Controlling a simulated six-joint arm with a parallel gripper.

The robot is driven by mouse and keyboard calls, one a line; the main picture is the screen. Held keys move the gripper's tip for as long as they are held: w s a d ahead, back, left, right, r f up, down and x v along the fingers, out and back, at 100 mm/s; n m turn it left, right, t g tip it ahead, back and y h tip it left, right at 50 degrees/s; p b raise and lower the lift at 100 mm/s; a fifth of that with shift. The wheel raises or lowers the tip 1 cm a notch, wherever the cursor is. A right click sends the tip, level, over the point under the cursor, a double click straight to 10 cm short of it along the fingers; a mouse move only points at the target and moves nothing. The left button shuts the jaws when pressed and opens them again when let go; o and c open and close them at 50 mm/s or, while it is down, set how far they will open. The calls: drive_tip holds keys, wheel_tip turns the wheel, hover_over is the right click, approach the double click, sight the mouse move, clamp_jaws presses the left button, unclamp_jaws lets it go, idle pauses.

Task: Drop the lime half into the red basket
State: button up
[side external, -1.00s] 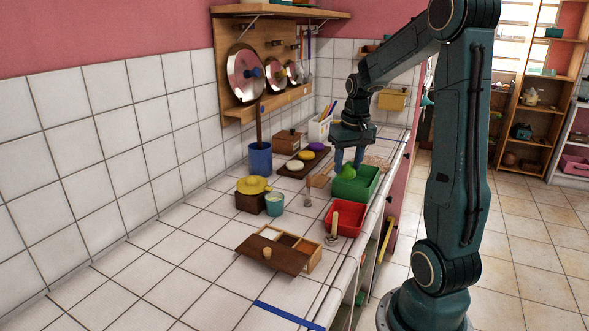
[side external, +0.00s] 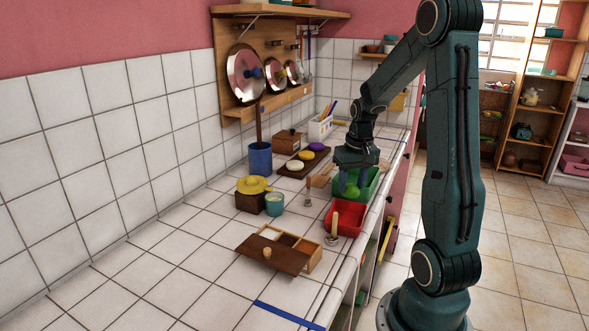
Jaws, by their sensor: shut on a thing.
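My gripper (side external: 350,179) points down, its blue fingers shut on the green lime half (side external: 350,191). The lime half shows below the fingers, in front of the near left part of the green basket (side external: 371,184). I cannot tell its exact height above the counter. The red basket (side external: 353,229) stands nearer the camera, just in front of the green one and below the lime half in the picture. A pale upright handle (side external: 335,222) stands in front of the red basket's left side and hides part of it.
A wooden compartment box (side external: 300,246) with a tilted or slid lid lies in front. A yellow-lidded pot (side external: 252,187), a teal cup (side external: 274,204) and a blue holder (side external: 260,158) stand left. A dark board (side external: 291,170) carries several discs. The front left counter is clear.

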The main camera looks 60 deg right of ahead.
sight(351, 197)
drive_tip(key=shift+f, duration=2.6)
drive_tip(key=o, duration=1)
drive_tip(key=shift+r, duration=0.15)
drive_tip(key=r, duration=0.9)
drive_tip(key=s+a+r, duration=0.1)
drive_tip(key=r, duration=0.3)
drive_tip(key=shift+s+r, duration=0.1)
drive_tip(key=shift+r, duration=0.1)
drive_tip(key=shift+a, duration=0.1)
